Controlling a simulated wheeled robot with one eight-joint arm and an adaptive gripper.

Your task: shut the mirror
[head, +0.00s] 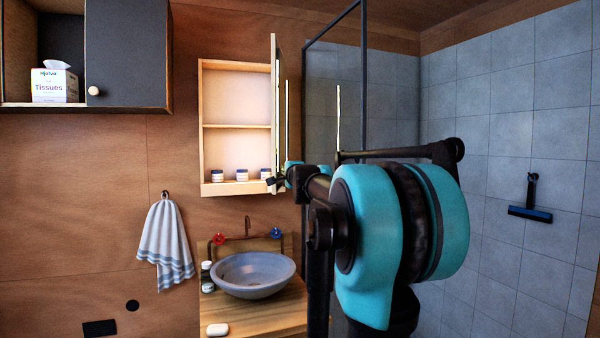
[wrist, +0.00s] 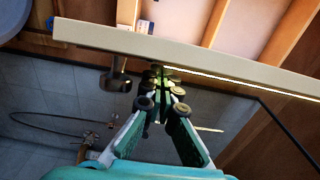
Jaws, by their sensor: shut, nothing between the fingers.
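The mirror door (head: 275,115) of the wooden wall cabinet (head: 237,70) stands wide open, swung out from the cabinet's right side and seen nearly edge-on. In the wrist view its pale edge (wrist: 200,57) runs across the upper part of the picture. My gripper (head: 273,182) is at the lower end of the door in the head view. In the wrist view my gripper (wrist: 160,104) is shut and empty, with its fingertips close to the mirror face. I cannot tell whether they touch it.
Several small jars (head: 242,175) stand on the cabinet's bottom shelf. Below are a grey basin (head: 252,275) and a wooden counter (head: 265,315). A dark-framed glass shower panel (head: 335,100) stands right of the door. A towel (head: 166,240) hangs at left.

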